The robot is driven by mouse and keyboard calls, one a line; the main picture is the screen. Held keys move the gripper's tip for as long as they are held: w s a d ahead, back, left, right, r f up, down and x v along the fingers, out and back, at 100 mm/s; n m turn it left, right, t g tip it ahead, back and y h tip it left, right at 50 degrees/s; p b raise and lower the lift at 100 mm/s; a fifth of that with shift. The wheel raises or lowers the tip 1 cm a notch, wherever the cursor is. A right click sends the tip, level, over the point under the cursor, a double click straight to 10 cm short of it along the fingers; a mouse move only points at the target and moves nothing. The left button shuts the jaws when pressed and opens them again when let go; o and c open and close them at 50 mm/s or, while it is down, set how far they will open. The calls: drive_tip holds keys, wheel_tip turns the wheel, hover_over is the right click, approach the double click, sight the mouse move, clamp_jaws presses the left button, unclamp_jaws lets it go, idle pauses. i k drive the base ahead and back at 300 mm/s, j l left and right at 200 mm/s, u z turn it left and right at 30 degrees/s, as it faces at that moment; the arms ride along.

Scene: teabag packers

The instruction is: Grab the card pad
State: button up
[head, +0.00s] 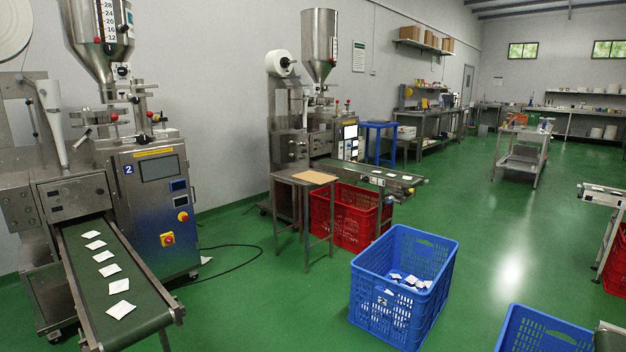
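A flat tan pad (313,177), which looks like the card pad, lies on top of a small metal table (286,177) in the middle of the head view. The table stands in front of the second packing machine (291,130) and beside a red crate (347,222). Nothing lies on the pad. My gripper is not in view, so its state is not shown.
A conveyor (76,259) with several teabags runs toward me at the left. A blue crate (382,305) with teabags stands ahead on the floor, another blue crate (523,322) at bottom right. Green floor (270,305) is open before the table; a black cable (238,245) lies there.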

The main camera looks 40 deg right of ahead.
sight(318, 178)
drive_tip(key=i+z, duration=0.35)
drive_tip(key=i+j+z, duration=0.15)
drive_tip(key=i+z, duration=0.2)
drive_tip(key=i, duration=0.2)
drive_tip(key=i+j+z, duration=0.7)
drive_tip(key=i, duration=0.15)
drive_tip(key=i+j+z, duration=0.45)
drive_tip(key=i+j, duration=0.15)
drive_tip(key=i, duration=0.3)
drive_tip(key=i+j+z, duration=0.5)
drive_tip(key=i+j, duration=0.25)
drive_tip(key=i+j+z, duration=0.2)
drive_tip(key=j+z, duration=0.2)
drive_tip(key=j, duration=0.9)
drive_tip(key=j+z, duration=0.35)
drive_tip(key=j, duration=0.9)
drive_tip(key=i, duration=0.05)
